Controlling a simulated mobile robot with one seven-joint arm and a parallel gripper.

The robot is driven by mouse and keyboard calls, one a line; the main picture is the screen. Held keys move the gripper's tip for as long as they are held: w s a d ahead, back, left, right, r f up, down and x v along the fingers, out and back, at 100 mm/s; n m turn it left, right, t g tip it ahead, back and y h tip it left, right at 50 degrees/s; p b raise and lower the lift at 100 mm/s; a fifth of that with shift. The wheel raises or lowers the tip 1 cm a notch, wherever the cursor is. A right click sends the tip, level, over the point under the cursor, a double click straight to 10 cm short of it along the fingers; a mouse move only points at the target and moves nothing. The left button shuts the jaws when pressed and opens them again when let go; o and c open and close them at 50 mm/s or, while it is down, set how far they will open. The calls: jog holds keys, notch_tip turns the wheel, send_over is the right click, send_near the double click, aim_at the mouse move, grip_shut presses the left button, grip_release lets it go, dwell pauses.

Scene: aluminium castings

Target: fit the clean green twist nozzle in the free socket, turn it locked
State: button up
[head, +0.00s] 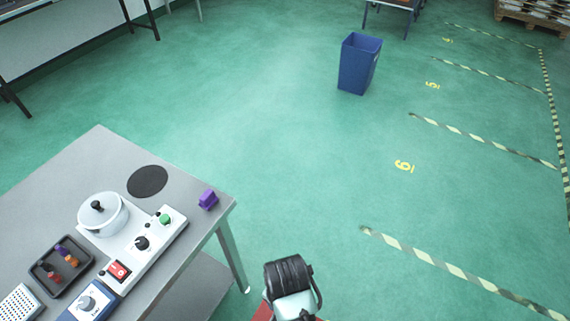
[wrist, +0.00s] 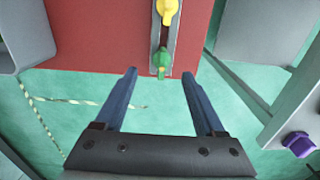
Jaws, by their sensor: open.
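In the wrist view a small green piece (wrist: 161,62) sits at the near end of a narrow grey rail on a red surface, with a yellow piece (wrist: 167,10) behind it. I cannot tell whether the green piece is clean. My gripper (wrist: 160,92) is open and empty, its two blue-grey fingers either side of the green piece's line, apart from it in the picture. In the head view another green round part (head: 165,218) is on the white panel (head: 172,232) on the table. I cannot make out a free socket.
The grey table (head: 70,170) carries a white lidded pot (head: 103,214), a black tray (head: 42,280) of small coloured pieces, a blue device (head: 88,303) and a black disc (head: 147,182). A purple block (head: 208,199) is near its corner. A blue bin (head: 359,65) stands on open floor.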

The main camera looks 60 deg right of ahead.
jog(key=shift+w+a+f+p, duration=0.1)
jog(key=shift+f+p, duration=0.2)
jog(key=shift+f, duration=2.4)
grip_shut()
